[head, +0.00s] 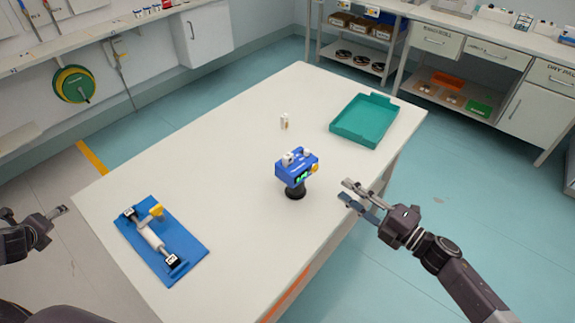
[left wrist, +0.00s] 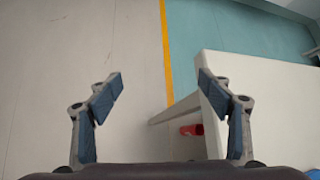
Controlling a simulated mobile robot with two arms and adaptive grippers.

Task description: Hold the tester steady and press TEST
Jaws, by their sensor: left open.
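The tester (head: 296,170) is a blue box with a small green display, a yellow part on its right side and white parts on top. It stands upright on a black round stand (head: 295,191) near the middle of the white table (head: 215,130). My right gripper (head: 347,191) is to the right of the tester, apart from it, with its fingers spread and nothing between them. My left gripper (head: 62,210) is off the table's left side, far from the tester. In the left wrist view its fingers (left wrist: 158,85) are wide apart and empty, over the floor. TEST lettering cannot be read.
A blue board (head: 190,237) with a roller-like fixture lies at the table's front left. A teal tray (head: 365,119) sits at the back right. Small white cylinders (head: 284,122) stand behind the tester. The table around the tester is mostly clear.

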